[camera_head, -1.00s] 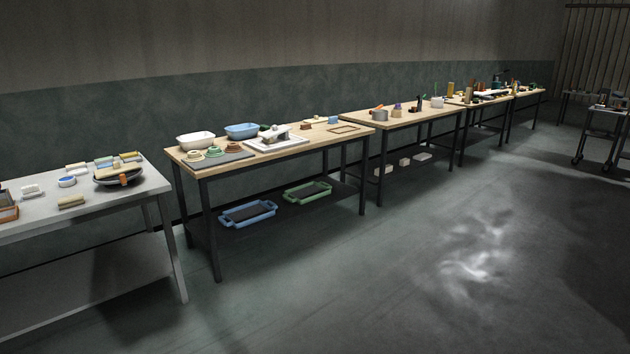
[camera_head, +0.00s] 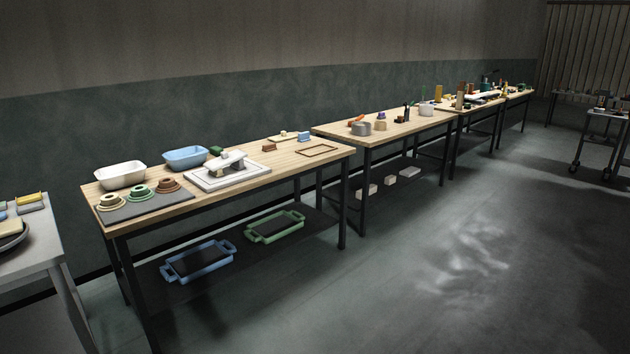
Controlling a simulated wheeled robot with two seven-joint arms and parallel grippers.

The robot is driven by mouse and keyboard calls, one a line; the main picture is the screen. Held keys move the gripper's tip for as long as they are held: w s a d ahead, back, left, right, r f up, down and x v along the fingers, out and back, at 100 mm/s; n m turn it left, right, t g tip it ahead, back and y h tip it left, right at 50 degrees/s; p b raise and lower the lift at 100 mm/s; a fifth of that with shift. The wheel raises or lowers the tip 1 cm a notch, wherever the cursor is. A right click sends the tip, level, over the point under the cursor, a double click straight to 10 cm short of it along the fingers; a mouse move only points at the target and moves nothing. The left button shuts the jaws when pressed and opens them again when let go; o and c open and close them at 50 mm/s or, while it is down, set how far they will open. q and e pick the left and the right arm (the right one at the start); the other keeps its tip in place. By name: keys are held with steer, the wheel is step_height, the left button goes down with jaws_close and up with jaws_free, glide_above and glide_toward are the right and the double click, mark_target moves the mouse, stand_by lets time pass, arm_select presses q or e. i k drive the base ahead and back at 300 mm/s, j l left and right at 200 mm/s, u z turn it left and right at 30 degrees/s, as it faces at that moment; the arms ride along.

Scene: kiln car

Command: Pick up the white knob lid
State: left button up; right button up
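Three small round stepped pieces that look like knob lids sit in a row on a dark mat (camera_head: 150,206) at the left end of the nearer wooden table (camera_head: 232,188). The leftmost is a cream-white lid (camera_head: 111,202), the palest of the three. A green lid (camera_head: 140,194) is beside it, then a brown lid (camera_head: 168,184). They are too small to make out their knobs clearly. Neither of my grippers is in view.
A white basin (camera_head: 121,175) and a blue basin (camera_head: 186,158) stand behind the lids. A white board (camera_head: 213,183) with pale blocks lies to their right. A grey table (camera_head: 42,247) is at the left edge. Open floor (camera_head: 400,270) lies in front.

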mark_target(226, 159)
steer(key=i, duration=1.85)
steer(key=i+l+u, duration=0.15)
steer(key=i+u, duration=0.25)
steer(key=i, duration=0.25)
steer(key=i+l+u, duration=0.45)
steer(key=i, duration=0.2)
steer(key=i+l+u, duration=0.4)
steer(key=i, duration=0.2)
steer(key=i+l+u, duration=0.4)
steer(key=l, duration=0.4)
